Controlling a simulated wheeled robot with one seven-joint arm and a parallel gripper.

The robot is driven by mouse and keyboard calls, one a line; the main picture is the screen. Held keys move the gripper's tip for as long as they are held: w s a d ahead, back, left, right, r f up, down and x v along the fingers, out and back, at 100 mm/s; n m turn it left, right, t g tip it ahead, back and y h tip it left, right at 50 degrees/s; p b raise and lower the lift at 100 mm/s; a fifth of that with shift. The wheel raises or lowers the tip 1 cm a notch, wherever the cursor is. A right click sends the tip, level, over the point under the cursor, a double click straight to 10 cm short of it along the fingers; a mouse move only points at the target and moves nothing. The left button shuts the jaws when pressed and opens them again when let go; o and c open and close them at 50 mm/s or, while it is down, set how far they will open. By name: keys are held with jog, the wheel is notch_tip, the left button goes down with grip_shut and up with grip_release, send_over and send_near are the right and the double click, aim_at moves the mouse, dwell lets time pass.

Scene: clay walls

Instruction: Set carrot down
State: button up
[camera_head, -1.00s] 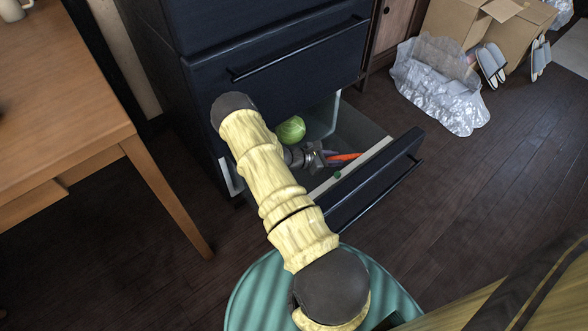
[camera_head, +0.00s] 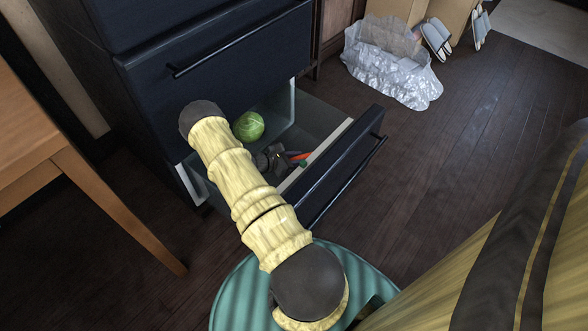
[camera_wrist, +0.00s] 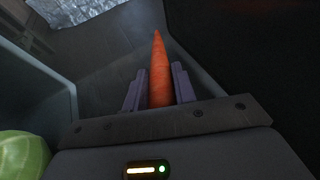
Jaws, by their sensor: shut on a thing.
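The orange carrot (camera_head: 299,156) is partly hidden in the head view, inside the open drawer (camera_head: 349,163) of a dark cabinet. In the wrist view the carrot (camera_wrist: 158,72) points away from me, its narrow tip at the top. My gripper (camera_wrist: 159,88) is shut on the carrot, a finger on each side. In the head view my gripper (camera_head: 282,158) is low in the drawer area, near the front panel. I cannot tell whether the carrot touches the drawer floor.
A green cabbage (camera_head: 248,127) lies at the drawer's back left; it also shows in the wrist view (camera_wrist: 22,157). A small green thing (camera_head: 303,164) is by the drawer front. A wooden table (camera_head: 60,165) stands left.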

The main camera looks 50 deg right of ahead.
jog(key=shift+f, duration=0.15)
jog(key=shift+f+b, duration=1.2)
jog(key=shift+f, duration=0.65)
jog(key=shift+f+b, duration=0.3)
jog(key=shift+f, duration=0.3)
jog(key=o, duration=1)
jog(key=shift+r, duration=0.15)
jog(key=shift+r, duration=0.3)
jog(key=p+v, duration=0.1)
jog(key=v, duration=0.1)
jog(key=p+v, duration=0.3)
jog(key=v, duration=0.2)
jog(key=shift+d+r+p, duration=0.1)
jog(key=shift+r+p, duration=0.2)
jog(key=shift+p, duration=0.1)
jog(key=shift+a, duration=0.35)
